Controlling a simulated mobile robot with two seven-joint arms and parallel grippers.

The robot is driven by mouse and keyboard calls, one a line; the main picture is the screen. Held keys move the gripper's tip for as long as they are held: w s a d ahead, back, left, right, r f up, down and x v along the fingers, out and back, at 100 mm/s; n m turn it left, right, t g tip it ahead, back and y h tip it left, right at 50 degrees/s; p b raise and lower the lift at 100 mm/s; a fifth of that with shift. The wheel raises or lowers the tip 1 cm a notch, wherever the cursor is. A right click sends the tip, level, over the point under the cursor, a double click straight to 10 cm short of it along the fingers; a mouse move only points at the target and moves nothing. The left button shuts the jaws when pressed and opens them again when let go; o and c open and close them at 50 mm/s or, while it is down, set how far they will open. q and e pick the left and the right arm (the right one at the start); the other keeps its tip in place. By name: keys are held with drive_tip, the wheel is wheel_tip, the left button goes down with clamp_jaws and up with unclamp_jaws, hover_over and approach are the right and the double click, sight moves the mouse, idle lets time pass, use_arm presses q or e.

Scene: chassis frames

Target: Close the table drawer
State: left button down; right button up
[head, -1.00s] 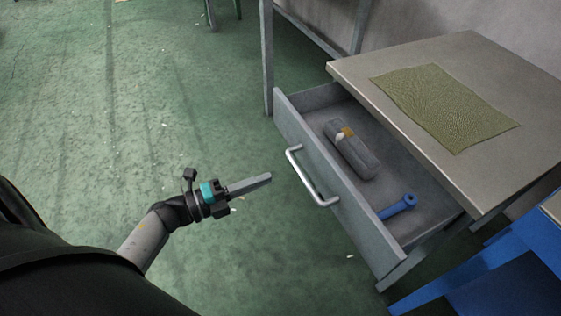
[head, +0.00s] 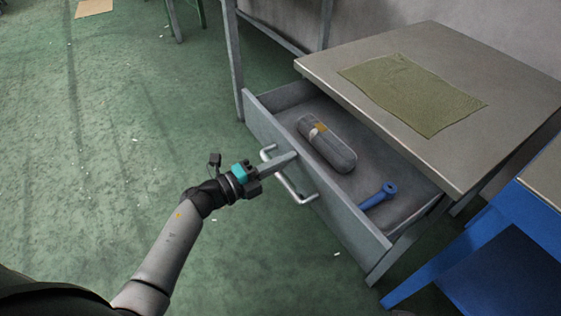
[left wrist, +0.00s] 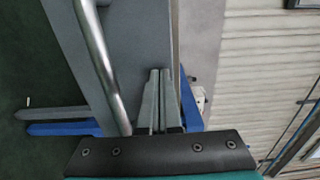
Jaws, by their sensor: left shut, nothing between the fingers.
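The table drawer (head: 330,190) is pulled open below the grey table top (head: 480,70). Its metal bar handle (head: 300,196) is on the front panel. A grey cylindrical case (head: 327,145) with a tan patch and a blue tool (head: 379,195) lie inside the drawer. My left gripper (head: 290,158) is shut and empty, its fingertips at the drawer front near the handle. In the left wrist view the shut fingers (left wrist: 158,95) are beside the handle (left wrist: 100,60), against or just over the grey panel; I cannot tell whether they touch it. My right gripper is not in view.
A green mat (head: 410,95) lies on the table top. A blue-framed table (head: 500,240) stands close at the right. Grey legs of another frame (head: 233,60) stand behind the drawer's left end. The green floor to the left is mostly clear.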

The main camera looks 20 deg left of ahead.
use_arm(q)
drive_tip(key=shift+w, duration=0.1)
drive_tip(key=b+x, duration=0.1)
drive_tip(key=x, duration=0.8)
drive_tip(key=shift+d, duration=0.1)
drive_tip(key=b+x, duration=0.3)
drive_tip(key=x, duration=0.5)
drive_tip(key=shift+w+d, duration=0.1)
drive_tip(key=shift+x, duration=0.85)
drive_tip(key=shift+w+d+b, duration=0.2)
drive_tip(key=shift+w+b, duration=0.05)
drive_tip(key=shift+b, duration=0.05)
drive_tip(key=shift+w+d+r, duration=0.1)
drive_tip(key=shift+w+r, duration=0.05)
drive_tip(key=shift+r, duration=0.1)
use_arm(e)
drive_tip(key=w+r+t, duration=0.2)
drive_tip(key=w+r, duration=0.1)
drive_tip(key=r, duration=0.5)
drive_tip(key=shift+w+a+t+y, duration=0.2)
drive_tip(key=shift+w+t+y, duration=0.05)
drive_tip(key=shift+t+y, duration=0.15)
use_arm(q)
drive_tip(key=shift+d+r, duration=0.1)
